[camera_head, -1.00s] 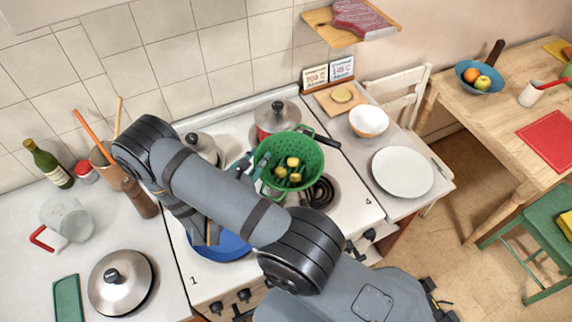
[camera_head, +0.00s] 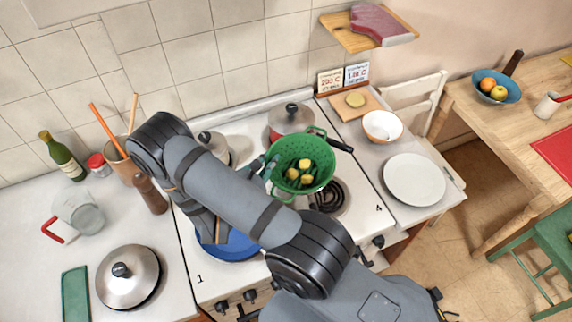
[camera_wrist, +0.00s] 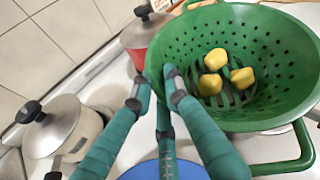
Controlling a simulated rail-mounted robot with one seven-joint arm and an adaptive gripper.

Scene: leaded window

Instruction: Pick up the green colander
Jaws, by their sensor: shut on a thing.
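The green colander (camera_head: 318,154) is over the right side of the stove, with several yellow pieces inside. It fills the upper right of the wrist view (camera_wrist: 268,60), its bowl facing up and one loop handle toward the lower right. My gripper (camera_head: 266,167) is at its left side, and its teal fingers (camera_wrist: 156,78) are shut on the colander's left rim. The exact contact is partly hidden in both views. I cannot tell how far the colander is above the stovetop.
A red lidded pot (camera_head: 281,127) stands close behind the colander. A steel lidded pot (camera_wrist: 65,130) is to the left, and a blue pan (camera_head: 238,246) is below my arm. A black coil burner (camera_head: 330,197) shows at right. A white plate (camera_head: 414,180) and bowl (camera_head: 382,126) are further right.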

